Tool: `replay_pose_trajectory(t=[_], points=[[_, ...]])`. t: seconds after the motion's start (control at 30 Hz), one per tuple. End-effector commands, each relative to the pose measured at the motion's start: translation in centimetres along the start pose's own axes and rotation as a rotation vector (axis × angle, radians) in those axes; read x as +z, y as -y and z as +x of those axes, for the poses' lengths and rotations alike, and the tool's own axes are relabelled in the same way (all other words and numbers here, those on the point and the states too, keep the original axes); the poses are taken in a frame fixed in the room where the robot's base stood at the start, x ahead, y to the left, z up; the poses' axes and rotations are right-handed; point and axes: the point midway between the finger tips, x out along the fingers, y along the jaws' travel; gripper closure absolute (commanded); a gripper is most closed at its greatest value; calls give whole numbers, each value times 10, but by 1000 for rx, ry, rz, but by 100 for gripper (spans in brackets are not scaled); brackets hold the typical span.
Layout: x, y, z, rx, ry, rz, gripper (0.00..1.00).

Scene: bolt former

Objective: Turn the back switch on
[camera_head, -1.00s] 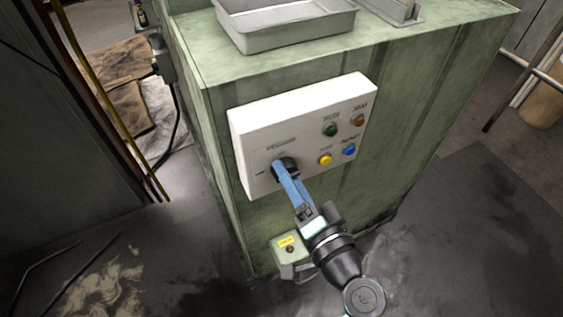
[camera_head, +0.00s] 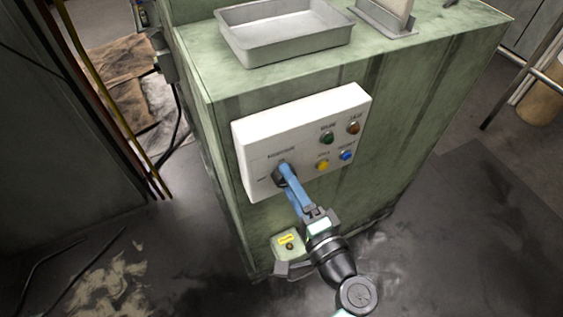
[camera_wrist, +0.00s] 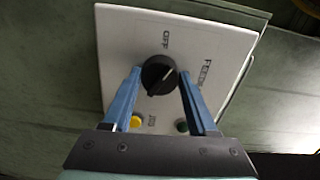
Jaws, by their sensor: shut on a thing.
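The black rotary switch (camera_wrist: 158,75) is on a white control panel (camera_wrist: 205,52), with the word OFF printed beside it. In the head view my gripper (camera_head: 283,170) reaches the switch (camera_head: 277,178) at the lower left of the panel (camera_head: 255,138). The fingertips partly hide the switch there.
Yellow (camera_head: 322,164), blue (camera_head: 346,155), green (camera_head: 327,137) and orange (camera_head: 353,127) buttons sit right of the switch. The panel is on a green cabinet (camera_head: 400,110) topped by a grey tray (camera_head: 290,52). A small yellow-labelled box (camera_head: 287,246) is low, left of my gripper.

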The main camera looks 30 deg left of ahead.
Motion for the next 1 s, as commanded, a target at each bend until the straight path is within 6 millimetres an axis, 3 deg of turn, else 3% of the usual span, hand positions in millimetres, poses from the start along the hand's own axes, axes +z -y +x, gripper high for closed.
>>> replay_pose_trajectory(t=[0.17,0.63,0.97,1.0], points=[[0,2,0,1,-1,54,100],[-1,3,0,0,0,455,100],[0,0,0,-1,0,497,100],[0,0,0,-1,0,497,35]])
